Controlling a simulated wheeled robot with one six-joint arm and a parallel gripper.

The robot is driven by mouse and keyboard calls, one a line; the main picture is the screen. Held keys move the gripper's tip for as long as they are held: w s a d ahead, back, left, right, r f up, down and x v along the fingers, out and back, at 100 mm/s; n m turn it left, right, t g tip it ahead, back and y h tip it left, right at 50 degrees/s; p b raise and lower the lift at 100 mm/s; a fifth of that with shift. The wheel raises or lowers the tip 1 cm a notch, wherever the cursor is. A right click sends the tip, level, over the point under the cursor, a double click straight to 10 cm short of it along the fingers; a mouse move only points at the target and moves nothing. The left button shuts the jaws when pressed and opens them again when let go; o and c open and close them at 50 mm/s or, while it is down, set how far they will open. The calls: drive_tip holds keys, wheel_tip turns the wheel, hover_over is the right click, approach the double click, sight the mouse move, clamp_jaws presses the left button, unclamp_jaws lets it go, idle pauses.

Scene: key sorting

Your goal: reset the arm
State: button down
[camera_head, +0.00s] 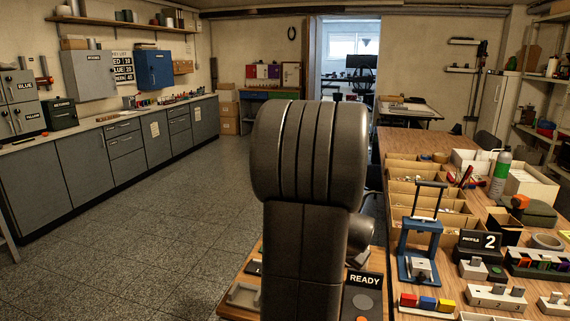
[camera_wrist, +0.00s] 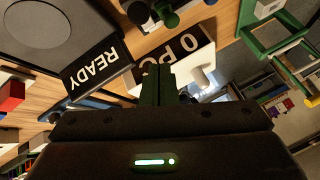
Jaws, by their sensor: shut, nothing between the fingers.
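My gripper (camera_wrist: 164,84) shows in the wrist view, its two dark fingers together with nothing between them. The wrist picture is upside down. A black READY sign (camera_wrist: 97,66) lies to the left of the fingers. A black label with white characters (camera_wrist: 193,42) is partly hidden behind the fingertips, next to a white part (camera_wrist: 203,78). I cannot tell whether the fingers touch anything. In the head view my own arm stands upright in the middle and hides my gripper. The READY box (camera_head: 364,295) sits just right of the arm.
A wooden bench (camera_head: 388,140) on the right holds cardboard bins (camera_head: 420,187), a blue press (camera_head: 420,247), a PROFILE 2 sign (camera_head: 478,241) and several key holders. Grey cabinets (camera_head: 92,158) line the left wall. The floor (camera_head: 170,220) between is clear.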

drive_tip(key=shift+w+r+g+y+p, duration=0.25)
drive_tip(key=shift+w+g+p, duration=0.25)
drive_tip(key=shift+g+p, duration=1.1)
drive_tip(key=g+y+p, duration=0.1)
drive_tip(key=g+p, duration=0.1)
drive_tip(key=p, duration=0.5)
drive_tip(key=shift+w+f, duration=0.1)
drive_tip(key=shift+w, duration=0.05)
drive_tip(key=shift+w+d+f+m+g+p, duration=0.15)
drive_tip(key=shift+w+f+m+g+p, duration=0.15)
drive_tip(key=shift+w+g+p, duration=0.65)
drive_tip(key=shift+s, duration=0.4)
